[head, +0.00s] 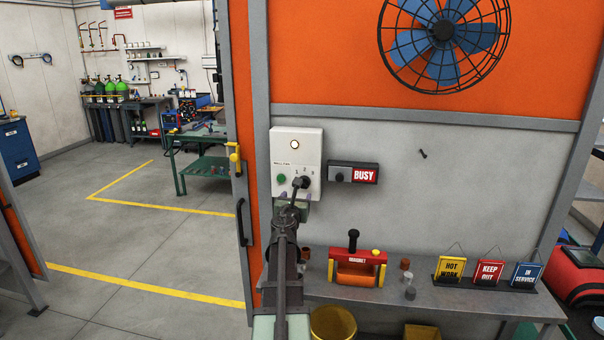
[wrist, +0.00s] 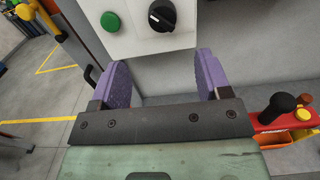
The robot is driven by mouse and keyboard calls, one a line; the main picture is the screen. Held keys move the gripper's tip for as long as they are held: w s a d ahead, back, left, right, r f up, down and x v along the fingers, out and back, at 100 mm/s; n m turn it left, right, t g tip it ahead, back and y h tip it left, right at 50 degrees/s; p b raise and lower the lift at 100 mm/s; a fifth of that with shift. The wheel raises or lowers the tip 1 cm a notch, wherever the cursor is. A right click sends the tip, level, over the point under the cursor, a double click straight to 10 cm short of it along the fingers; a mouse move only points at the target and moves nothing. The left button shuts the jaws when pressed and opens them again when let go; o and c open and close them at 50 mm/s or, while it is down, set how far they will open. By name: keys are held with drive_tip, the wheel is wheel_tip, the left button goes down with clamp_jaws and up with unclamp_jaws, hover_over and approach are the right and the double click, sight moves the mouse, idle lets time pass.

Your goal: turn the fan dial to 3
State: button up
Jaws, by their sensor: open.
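The blue-bladed fan (head: 442,32) is above right.
A dark switch box with a BUSY sign (head: 365,175) is right of the control box. Below, a grey shelf (head: 420,298) holds a red and yellow magnet tool (head: 357,267) and several small signs. A door handle (head: 242,222) is at the left. Wall around the dial is mostly clear.

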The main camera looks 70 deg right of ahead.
sight(303, 185)
drive_tip(key=x, duration=1.1)
drive_tip(key=shift+s, duration=0.2)
drive_tip(key=c, duration=0.9)
